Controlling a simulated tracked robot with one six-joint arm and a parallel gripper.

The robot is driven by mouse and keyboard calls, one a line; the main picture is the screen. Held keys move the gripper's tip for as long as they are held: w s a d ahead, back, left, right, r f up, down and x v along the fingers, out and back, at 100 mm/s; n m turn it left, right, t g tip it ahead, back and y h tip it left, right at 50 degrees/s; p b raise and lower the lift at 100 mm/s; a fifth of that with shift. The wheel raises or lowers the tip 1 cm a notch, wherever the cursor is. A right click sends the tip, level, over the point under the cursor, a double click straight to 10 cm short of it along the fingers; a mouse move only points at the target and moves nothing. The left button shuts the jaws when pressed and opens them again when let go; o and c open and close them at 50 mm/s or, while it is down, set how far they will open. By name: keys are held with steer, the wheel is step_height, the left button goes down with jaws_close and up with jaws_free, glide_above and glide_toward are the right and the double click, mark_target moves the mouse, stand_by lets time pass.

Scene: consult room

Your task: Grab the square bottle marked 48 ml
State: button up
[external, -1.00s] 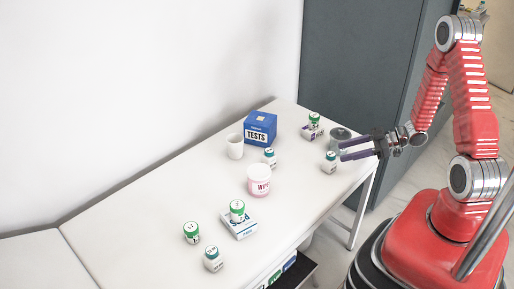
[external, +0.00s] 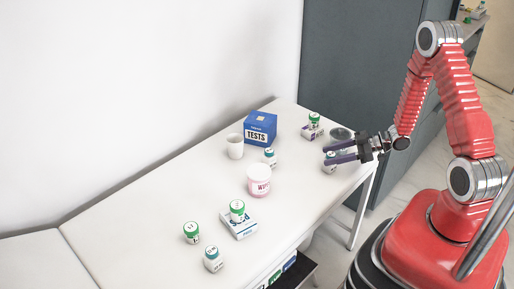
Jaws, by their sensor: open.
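Several small white bottles stand on the white table; their markings are too small to read, so I cannot tell which one says 48 ml. One bottle (external: 329,169) is at my gripper (external: 327,154), near the table's right edge. My gripper is open, its two purple fingers pointing left, and in this view its cap shows between them while the lower finger partly hides it. I cannot tell whether the fingers touch it. Other bottles are a teal-capped one (external: 269,156) near the middle, a teal-capped one (external: 213,263) in front and a green-capped one (external: 191,234) beside it.
A green-capped bottle (external: 314,119) and a grey-lidded container (external: 341,132) stand close behind my gripper. A blue TESTS box (external: 260,130), white cup (external: 235,148), pink-banded tub (external: 258,184) and green-capped bottle (external: 237,208) on a flat box (external: 242,230) stand further left.

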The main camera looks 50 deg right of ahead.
mark_target(327, 157)
steer(key=shift+x, duration=2.2)
steer(key=shift+d+f, duration=0.15)
steer(key=shift+c, duration=0.5)
steer(key=shift+s+f, duration=0.1)
steer(key=shift+f, duration=0.05)
steer(key=c, duration=1)
